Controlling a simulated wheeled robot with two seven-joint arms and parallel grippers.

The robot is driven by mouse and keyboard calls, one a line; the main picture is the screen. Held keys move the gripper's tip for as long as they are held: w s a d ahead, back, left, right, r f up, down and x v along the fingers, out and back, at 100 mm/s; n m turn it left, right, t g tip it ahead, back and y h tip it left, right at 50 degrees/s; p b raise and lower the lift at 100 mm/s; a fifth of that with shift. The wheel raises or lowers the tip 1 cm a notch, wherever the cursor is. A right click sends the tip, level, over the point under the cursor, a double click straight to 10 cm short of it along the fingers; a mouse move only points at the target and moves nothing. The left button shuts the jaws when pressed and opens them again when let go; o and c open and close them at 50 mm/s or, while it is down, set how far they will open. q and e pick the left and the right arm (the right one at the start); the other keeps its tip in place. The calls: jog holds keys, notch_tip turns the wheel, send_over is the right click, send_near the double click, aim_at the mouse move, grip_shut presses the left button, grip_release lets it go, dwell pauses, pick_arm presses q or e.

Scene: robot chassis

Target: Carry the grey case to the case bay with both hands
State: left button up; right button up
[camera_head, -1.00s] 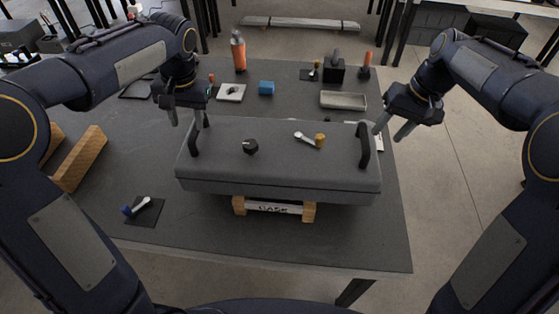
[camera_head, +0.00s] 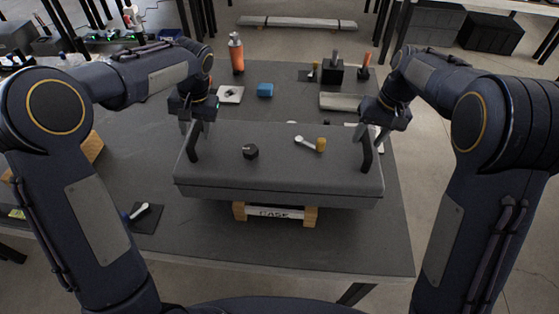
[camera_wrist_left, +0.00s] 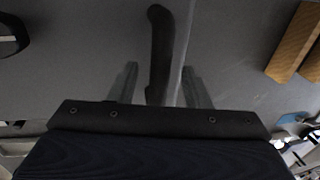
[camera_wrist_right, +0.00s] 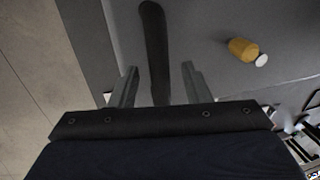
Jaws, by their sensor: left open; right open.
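The grey case (camera_head: 280,175) rests level on wooden supports (camera_head: 310,215), with a partly hidden label plate (camera_head: 274,212) under its front. It has a black handle at the left end (camera_head: 192,142) and one at the right end (camera_head: 366,151). My left gripper (camera_head: 197,130) is open at the left handle; in the left wrist view the handle (camera_wrist_left: 158,50) stands between its fingers (camera_wrist_left: 160,88). My right gripper (camera_head: 374,133) is open at the right handle; in the right wrist view the handle (camera_wrist_right: 154,50) stands between its fingers (camera_wrist_right: 158,85).
Behind the case stand an orange bottle (camera_head: 236,55), a blue block (camera_head: 265,90), a grey tray (camera_head: 341,101) and a black block holder (camera_head: 333,72). The table's front right (camera_head: 370,240) is clear.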

pick_arm(q)
jog(key=shift+a+f, duration=0.2)
jog(key=shift+f, duration=0.95)
pick_arm(e)
jog(key=shift+a+f, duration=0.2)
jog(key=shift+f, duration=0.95)
pick_arm(q)
grip_shut()
pick_arm(e)
grip_shut()
pick_arm(q)
jog(key=shift+w+r, duration=0.15)
jog(key=shift+r, duration=0.15)
pick_arm(e)
jog(key=shift+w+r, duration=0.15)
jog(key=shift+r, duration=0.15)
